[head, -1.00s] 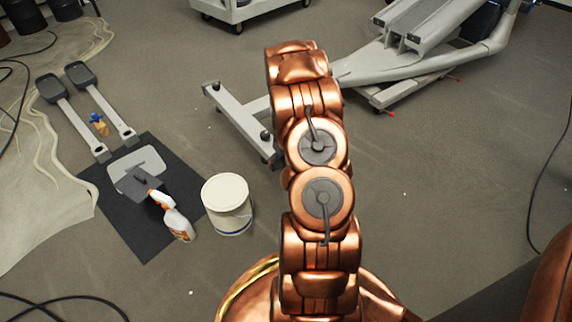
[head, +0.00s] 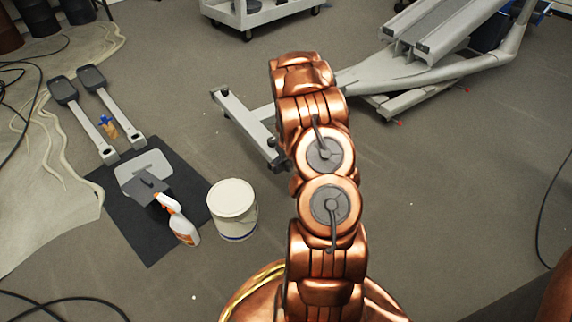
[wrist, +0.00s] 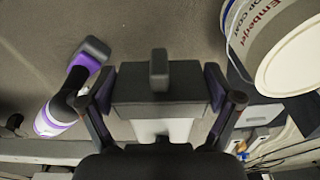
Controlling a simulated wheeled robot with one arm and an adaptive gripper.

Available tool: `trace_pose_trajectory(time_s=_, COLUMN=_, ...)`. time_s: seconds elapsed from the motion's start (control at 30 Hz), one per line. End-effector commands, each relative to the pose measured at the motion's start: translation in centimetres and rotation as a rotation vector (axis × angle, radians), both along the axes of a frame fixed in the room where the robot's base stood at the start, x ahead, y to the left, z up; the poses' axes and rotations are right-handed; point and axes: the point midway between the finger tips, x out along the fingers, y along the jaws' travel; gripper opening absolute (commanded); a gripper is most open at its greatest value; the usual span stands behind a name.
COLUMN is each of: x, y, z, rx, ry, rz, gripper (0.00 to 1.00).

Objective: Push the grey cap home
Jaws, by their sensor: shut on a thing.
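In the wrist view a dark grey, box-shaped cap (wrist: 185,84) with an upright tab sits between the two fingers of my gripper (wrist: 160,92). My gripper is shut on it from both sides. A pale strip (wrist: 165,130) shows directly below the cap; I cannot tell whether the cap is seated on it or stands off. In the head view my copper arm hides the gripper and the cap. The pale rear crossbar (head: 245,122) of the exercise machine (head: 430,70) passes behind the arm, its near end dark.
A white bucket (head: 232,212) stands left of my arm and shows at upper right in the wrist view (wrist: 290,55). A purple-banded bottle (wrist: 62,115) is left of the gripper.

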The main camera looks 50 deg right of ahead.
Motion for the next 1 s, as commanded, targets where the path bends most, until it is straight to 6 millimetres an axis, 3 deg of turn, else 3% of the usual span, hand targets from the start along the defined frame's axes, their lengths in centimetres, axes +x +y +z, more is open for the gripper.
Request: trace_pose_trajectory(time_s=1.0, x=0.62, y=-0.13, z=0.0, rx=0.0, ry=0.001, rz=0.0, gripper=0.56)
